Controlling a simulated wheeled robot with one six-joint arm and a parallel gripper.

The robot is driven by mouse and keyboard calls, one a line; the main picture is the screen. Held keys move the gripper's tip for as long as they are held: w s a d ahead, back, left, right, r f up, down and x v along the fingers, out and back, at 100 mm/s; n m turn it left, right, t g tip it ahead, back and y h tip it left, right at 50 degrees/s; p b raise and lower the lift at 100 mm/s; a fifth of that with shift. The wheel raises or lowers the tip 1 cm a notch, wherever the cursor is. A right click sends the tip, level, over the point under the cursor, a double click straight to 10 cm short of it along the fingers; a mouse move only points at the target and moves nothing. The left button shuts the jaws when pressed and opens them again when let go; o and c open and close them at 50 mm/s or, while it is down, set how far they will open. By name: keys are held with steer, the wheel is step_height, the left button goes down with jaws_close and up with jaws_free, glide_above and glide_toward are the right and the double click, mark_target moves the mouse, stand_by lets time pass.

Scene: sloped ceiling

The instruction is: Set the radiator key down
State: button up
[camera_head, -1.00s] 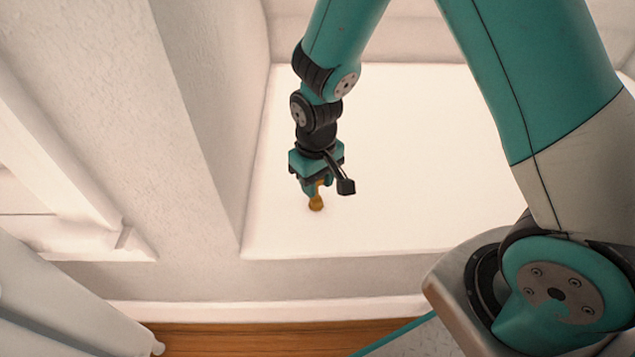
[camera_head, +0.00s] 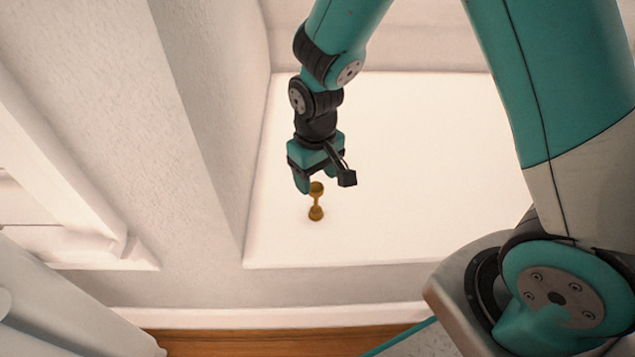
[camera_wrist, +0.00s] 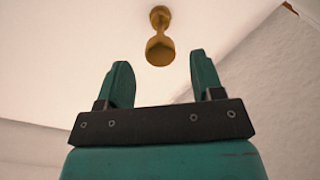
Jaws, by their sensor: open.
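The radiator key (camera_head: 316,201) is a small brass-coloured piece with a knob at each end and a narrow waist. It stands upright on the white ledge (camera_head: 400,190), near its left side. It also shows in the wrist view (camera_wrist: 160,40), beyond the fingertips and between their lines. My gripper (camera_head: 312,188) is just above and behind the key in the head view, its teal fingers apart. In the wrist view my gripper (camera_wrist: 160,70) is open, with nothing between the fingers and a gap to the key.
A textured wall (camera_head: 200,110) rises close along the ledge's left side. The ledge ends at a front edge (camera_head: 340,265), with a wooden floor (camera_head: 260,342) below. A white rounded object (camera_head: 60,310) is at lower left. The ledge right of the key is clear.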

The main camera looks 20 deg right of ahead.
step_height(320, 180, up, 7)
steer(key=p, duration=0.2)
steer(key=s+a+r+n+y, duration=0.2)
steer(key=s+r, duration=0.6)
steer(key=s, duration=0.1)
steer(key=s+a+r+n+y, duration=0.2)
steer(key=s+r, duration=0.5)
steer(key=s, duration=0.2)
steer(key=shift+a+r, duration=0.15)
steer(key=shift+r, duration=0.2)
